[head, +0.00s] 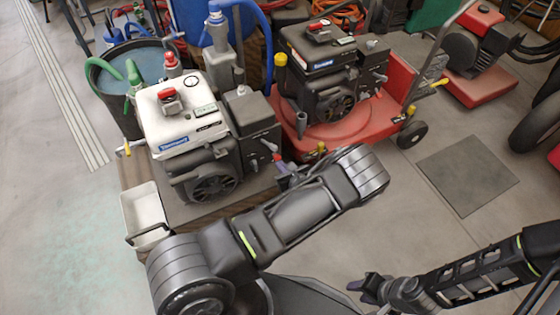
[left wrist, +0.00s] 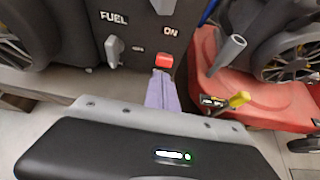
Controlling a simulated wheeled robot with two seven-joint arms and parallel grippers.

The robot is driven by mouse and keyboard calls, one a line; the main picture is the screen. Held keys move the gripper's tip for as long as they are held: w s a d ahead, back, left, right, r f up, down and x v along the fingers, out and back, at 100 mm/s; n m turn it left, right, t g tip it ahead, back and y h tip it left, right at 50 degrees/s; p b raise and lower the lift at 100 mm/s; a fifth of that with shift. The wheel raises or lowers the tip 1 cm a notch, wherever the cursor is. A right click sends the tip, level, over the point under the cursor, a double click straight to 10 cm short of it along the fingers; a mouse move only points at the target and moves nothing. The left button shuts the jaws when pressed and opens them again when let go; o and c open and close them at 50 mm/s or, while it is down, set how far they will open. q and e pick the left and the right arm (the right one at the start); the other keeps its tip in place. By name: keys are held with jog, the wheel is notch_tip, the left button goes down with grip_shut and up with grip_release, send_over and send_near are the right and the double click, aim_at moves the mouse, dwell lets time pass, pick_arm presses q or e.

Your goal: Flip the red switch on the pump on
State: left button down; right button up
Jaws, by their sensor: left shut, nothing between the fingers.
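The pump (head: 182,118) has a white top and a dark engine body, and stands on a low platform at the left of the head view. In the left wrist view, its dark panel (left wrist: 140,27) carries the red switch (left wrist: 164,60), just below a white ON label. My left gripper (head: 281,168) is shut and empty at the pump's right side. Its purple fingertips (left wrist: 162,75) are right below the switch; I cannot tell if they touch it. I cannot tell which way the switch is tipped. My right gripper (head: 370,287) is low at the right, away from the pump; its finger gap is unclear.
A grey lever (left wrist: 114,50) under a FUEL label sits left of the switch. A second engine on a red base (head: 388,100) stands close to the right of the pump. A white bin (head: 145,212) is at the platform's left. Open floor lies at the right.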

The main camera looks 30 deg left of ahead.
pick_arm(q)
jog(key=shift+r+p, duration=0.55)
jog(key=shift+p, duration=0.1)
pick_arm(e)
jog(key=shift+r, duration=0.4)
pick_arm(q)
jog(key=shift+d, duration=0.1)
